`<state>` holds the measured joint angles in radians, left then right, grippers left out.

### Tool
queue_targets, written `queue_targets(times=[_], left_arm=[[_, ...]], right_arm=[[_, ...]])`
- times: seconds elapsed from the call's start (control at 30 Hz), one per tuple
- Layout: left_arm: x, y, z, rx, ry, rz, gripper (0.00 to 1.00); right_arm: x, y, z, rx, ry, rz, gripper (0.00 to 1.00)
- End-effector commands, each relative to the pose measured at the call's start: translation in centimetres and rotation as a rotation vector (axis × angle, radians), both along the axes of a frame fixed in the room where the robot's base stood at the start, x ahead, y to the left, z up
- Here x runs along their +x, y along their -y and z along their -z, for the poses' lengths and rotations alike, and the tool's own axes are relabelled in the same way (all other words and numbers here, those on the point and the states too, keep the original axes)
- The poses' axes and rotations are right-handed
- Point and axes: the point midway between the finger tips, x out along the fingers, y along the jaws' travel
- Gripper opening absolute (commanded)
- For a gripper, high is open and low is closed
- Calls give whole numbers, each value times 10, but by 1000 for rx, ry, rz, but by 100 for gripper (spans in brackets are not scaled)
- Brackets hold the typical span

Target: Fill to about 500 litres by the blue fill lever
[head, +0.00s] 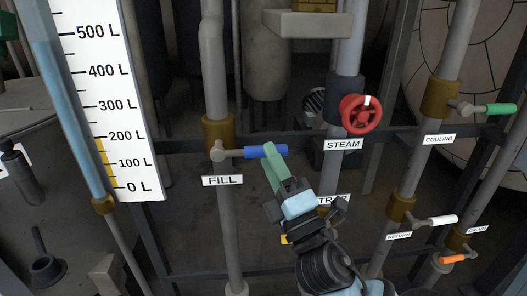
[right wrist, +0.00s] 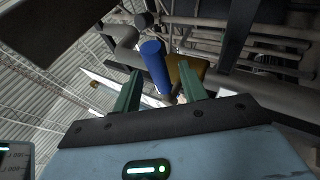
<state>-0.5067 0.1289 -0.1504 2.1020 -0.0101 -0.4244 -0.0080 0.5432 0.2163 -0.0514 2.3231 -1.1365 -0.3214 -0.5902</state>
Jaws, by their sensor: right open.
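The blue fill lever (head: 262,151) lies level, pointing right from its valve on the vertical pipe above the FILL label (head: 222,180). My right gripper (head: 271,154) is at the lever's free end, its green fingers overlapping it in the head view. In the right wrist view the blue handle (right wrist: 155,66) shows between the two open fingers; I cannot tell whether they touch it. The level scale (head: 117,90) is at the left, marked 0 to 500 L. A yellow strip runs from 0 to about 200 L. The sight tube (head: 72,100) looks bluish; no clear liquid line shows. My left gripper is not in view.
A red STEAM handwheel (head: 361,114) is right of the lever. Further right are a green COOLING lever (head: 499,110), a white lever (head: 443,219) and an orange lever (head: 452,259). Pipes and a dark frame stand close around the gripper.

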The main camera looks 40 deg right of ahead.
Motion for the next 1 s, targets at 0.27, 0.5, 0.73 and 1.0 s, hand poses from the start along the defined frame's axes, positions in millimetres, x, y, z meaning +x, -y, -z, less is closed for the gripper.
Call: queue_targets(times=[0.27, 0.5, 0.73, 1.0], left_arm=[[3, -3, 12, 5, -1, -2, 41], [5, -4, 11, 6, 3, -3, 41], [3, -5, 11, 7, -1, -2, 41], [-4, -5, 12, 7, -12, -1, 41]], right_arm=[[-26, -3, 18, 2, -2, 1, 42], [-29, -4, 17, 0, 1, 0, 42], [-28, -4, 17, 0, 0, 0, 42], [-28, -4, 33, 37, -39, -22, 42]])
